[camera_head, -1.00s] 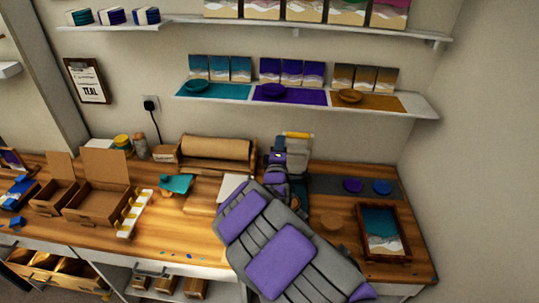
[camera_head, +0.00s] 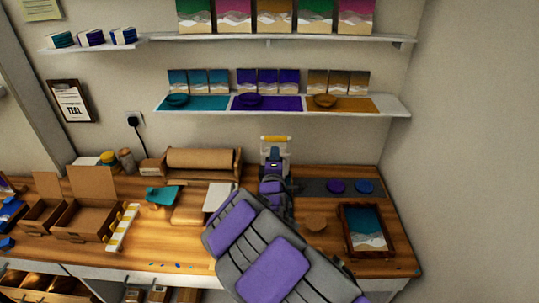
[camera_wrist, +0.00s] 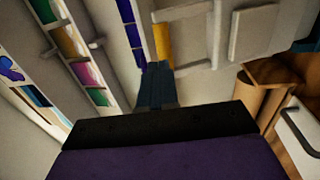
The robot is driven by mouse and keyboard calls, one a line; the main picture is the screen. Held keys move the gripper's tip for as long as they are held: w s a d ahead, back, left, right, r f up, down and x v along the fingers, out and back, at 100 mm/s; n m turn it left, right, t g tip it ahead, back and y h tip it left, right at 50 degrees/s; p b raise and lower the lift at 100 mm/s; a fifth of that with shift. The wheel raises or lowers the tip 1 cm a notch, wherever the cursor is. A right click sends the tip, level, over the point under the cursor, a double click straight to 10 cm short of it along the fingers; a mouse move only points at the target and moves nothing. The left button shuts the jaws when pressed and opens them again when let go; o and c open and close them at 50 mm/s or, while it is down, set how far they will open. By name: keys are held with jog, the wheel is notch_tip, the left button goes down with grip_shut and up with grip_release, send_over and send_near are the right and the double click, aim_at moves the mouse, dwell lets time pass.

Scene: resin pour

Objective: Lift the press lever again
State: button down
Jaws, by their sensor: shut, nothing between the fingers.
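The press is a pale grey frame (camera_head: 264,153) at the back of the bench, with a yellow lever handle (camera_head: 275,138) across its top. In the wrist view the yellow handle (camera_wrist: 162,46) lies between two grey lever arms (camera_wrist: 184,11). My gripper (camera_head: 276,158) is shut and empty, in front of the press and just below the handle. In the wrist view the closed fingers (camera_wrist: 156,76) point towards one end of the handle. I cannot tell whether they touch it. My forearm and wrist hide the lower press.
A brown paper roll (camera_head: 201,160) stands left of the press. A dark mat (camera_head: 313,188) with purple and blue discs lies to the right, and a framed tray (camera_head: 346,234) is nearer. A shelf (camera_head: 390,106) with coloured panels hangs above the press.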

jog(key=shift+s+a+f+p, duration=0.7)
jog(key=shift+s+a+f, duration=0.15)
jog(key=shift+s, duration=3.85)
jog(key=s+d+f+m+g+h, duration=0.25)
jog(key=s+d+m+g, duration=0.25)
jog(key=d+m+g, duration=0.4)
jog(key=s+d+r+m+g+y, duration=0.1)
jog(key=s+g, duration=0.3)
jog(key=s, duration=0.9)
jog(key=s+d+r+m+g+y, duration=0.1)
jog(key=s+d+r+m+g, duration=0.1)
jog(key=s, duration=1.1)
jog(key=s+d+r+m+g+y, duration=0.1)
jog(key=s+r+m+g, duration=0.2)
jog(key=s, duration=1)
jog(key=m+g, duration=0.2)
jog(key=g, duration=0.1)
jog(key=shift+s+d+r, duration=0.15)
jog(key=shift+d, duration=0.25)
